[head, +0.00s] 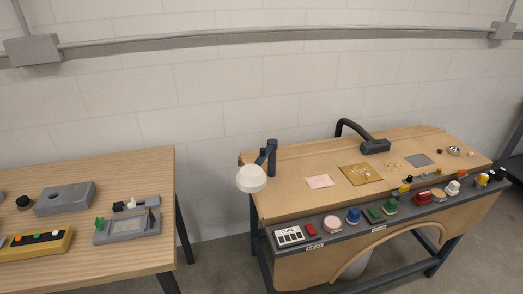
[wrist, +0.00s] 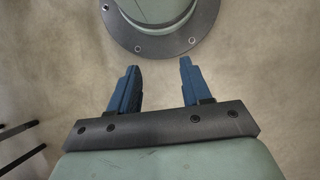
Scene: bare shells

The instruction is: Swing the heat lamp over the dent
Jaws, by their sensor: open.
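The heat lamp, with a white round shade (head: 252,178) on a dark jointed post (head: 271,155), stands at the left end of the right-hand workbench (head: 290,160). Its shade hangs at the bench's left front edge. No dent can be made out at this size. A pink patch (head: 319,181), a tan-gold square (head: 360,174) and a grey square (head: 418,160) lie on the bench top, right of the lamp. My gripper (wrist: 159,66) is open and empty in the wrist view, above bare floor. It is not in the head view, and the lamp is not in the wrist view.
A dark front ledge carries a labelled panel (head: 289,236), a red block (head: 311,229) and several coloured knobs and buttons. A black bent arm with a block head (head: 375,146) stands at the back. A wooden table (head: 90,180) with grey devices is at left, a floor gap between.

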